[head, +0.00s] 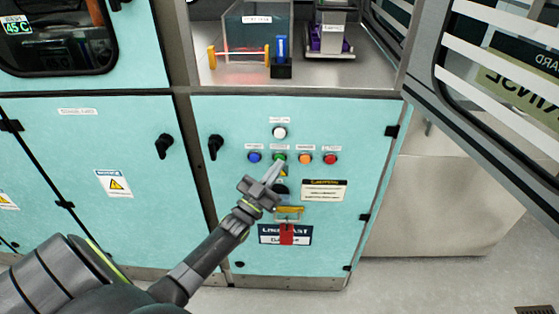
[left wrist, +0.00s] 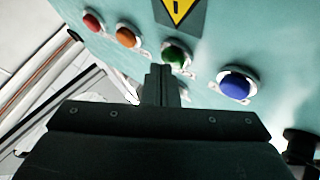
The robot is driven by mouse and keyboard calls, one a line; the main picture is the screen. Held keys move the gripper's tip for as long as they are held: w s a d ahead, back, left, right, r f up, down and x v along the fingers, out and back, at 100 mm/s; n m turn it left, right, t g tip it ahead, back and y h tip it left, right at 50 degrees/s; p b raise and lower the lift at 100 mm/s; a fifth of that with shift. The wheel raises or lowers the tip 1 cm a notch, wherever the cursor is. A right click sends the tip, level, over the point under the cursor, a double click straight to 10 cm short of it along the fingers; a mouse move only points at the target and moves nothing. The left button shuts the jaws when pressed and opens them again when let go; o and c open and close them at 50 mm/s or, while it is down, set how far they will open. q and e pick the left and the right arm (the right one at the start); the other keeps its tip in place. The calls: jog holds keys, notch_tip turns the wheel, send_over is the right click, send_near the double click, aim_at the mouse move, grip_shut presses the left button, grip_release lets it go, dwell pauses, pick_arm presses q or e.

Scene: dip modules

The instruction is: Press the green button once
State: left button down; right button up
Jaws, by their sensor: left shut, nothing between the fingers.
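The green button (head: 279,157) sits in a row on the teal cabinet panel, between the blue button (head: 254,157) and the orange button (head: 305,158). In the left wrist view the green button (left wrist: 176,55) is just beyond my fingertips. My left gripper (head: 278,168) is shut and empty, with its tips just below the green button in the head view. It also shows in the left wrist view (left wrist: 160,72). I cannot tell whether the tips touch the button. My right gripper is not in view.
A red button (head: 330,158) is at the row's right end, and a white button (head: 279,133) is above. A black handle (head: 215,146) stands out at left. A yellow padlock part (head: 289,210) and red tag (head: 286,234) are below. A shelf with containers is above.

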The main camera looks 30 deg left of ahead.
pick_arm(q)
jog(key=shift+w+a, duration=0.15)
jog(key=shift+w, duration=0.05)
jog(key=shift+s, duration=0.15)
dwell(0.4)
jog(key=shift+s+d+p, duration=0.35)
jog(key=shift+s+d, duration=0.15)
jog(key=shift+s, duration=0.05)
jog(key=s+d, duration=0.1)
jog(key=s+p, duration=0.1)
jog(key=s, duration=0.1)
jog(key=s+d+p, duration=0.1)
jog(key=shift+s+d, duration=0.15)
jog(key=shift+d, duration=0.15)
dwell(0.7)
